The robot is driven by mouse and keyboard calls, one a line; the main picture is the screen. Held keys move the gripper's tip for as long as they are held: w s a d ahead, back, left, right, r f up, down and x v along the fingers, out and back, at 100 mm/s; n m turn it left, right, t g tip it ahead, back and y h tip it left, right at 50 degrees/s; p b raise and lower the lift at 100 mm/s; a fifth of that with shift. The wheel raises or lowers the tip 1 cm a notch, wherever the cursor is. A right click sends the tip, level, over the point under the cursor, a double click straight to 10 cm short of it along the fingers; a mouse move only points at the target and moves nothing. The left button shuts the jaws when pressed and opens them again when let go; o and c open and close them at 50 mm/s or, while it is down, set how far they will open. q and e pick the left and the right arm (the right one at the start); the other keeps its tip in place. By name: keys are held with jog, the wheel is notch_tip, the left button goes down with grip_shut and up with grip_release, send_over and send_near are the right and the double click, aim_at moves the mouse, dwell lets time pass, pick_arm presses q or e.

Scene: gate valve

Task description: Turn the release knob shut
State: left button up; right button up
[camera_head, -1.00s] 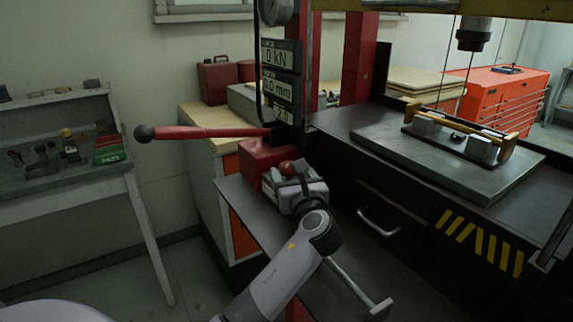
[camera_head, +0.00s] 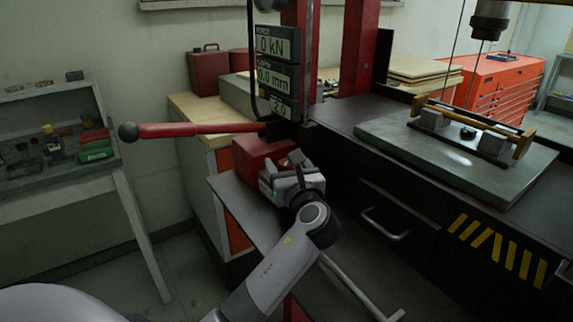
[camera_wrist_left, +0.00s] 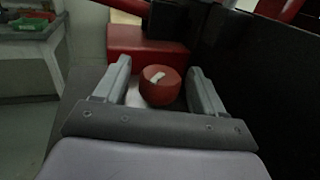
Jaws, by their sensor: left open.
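The release knob (camera_wrist_left: 160,85) is a round red knob with a pale mark on its face, in front of the red pump block (camera_wrist_left: 145,42) in the left wrist view. My left gripper (camera_head: 281,171) is open, with one finger on each side of the knob. Gaps show between the knob and both fingers. In the head view the gripper is at the front of the red block (camera_head: 262,155) and hides the knob. My right gripper is not in view.
A red lever with a black ball end (camera_head: 190,130) reaches left above the block. Readouts (camera_head: 273,75) hang on the press frame. A grey bar (camera_head: 355,288) is beside my left forearm. A dark bench with a metal plate (camera_head: 455,160) stands to the right.

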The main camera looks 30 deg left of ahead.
pick_arm(q)
jog(key=c, duration=1)
jog(key=shift+o, duration=0.2)
jog(key=m+t+h, duration=0.4)
jog(key=h, duration=0.1)
jog(key=shift+s+a+r, duration=0.1)
jog(key=shift+m+t+h, duration=0.55)
jog(key=shift+m+h, duration=0.6)
jog(key=shift+h, duration=0.55)
jog(key=shift+m+t+h, duration=0.55)
jog(key=shift+m+h, duration=0.6)
jog(key=shift+h, duration=0.85)
